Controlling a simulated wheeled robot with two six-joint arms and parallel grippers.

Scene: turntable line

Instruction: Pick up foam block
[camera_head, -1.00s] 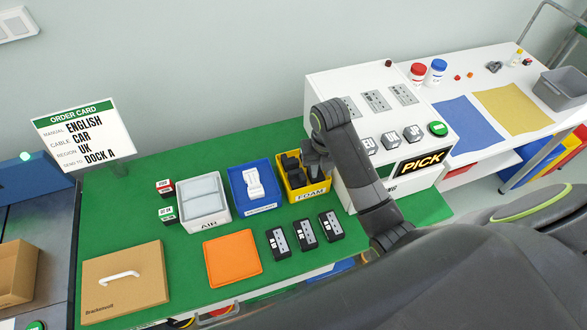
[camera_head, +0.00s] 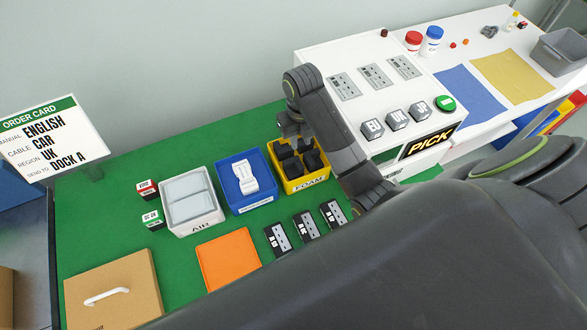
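Dark foam blocks (camera_head: 312,160) lie in the yellow bin labelled FOAM (camera_head: 306,181), near the middle of the green table. My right arm reaches in from the right, and its gripper (camera_head: 291,130) points down just behind the bin's back edge, above the blocks' level as far as I can judge. The fingers are small and dark and partly merge with the arm, so I cannot tell whether they are open or hold anything. My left gripper is not in view.
Left of the foam bin stand a blue bin (camera_head: 262,202) with white items and a white AIR bin (camera_head: 208,222). The white PICK console (camera_head: 352,113) stands close on the right. An orange mat (camera_head: 229,261) and several black adapters (camera_head: 306,226) lie in front.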

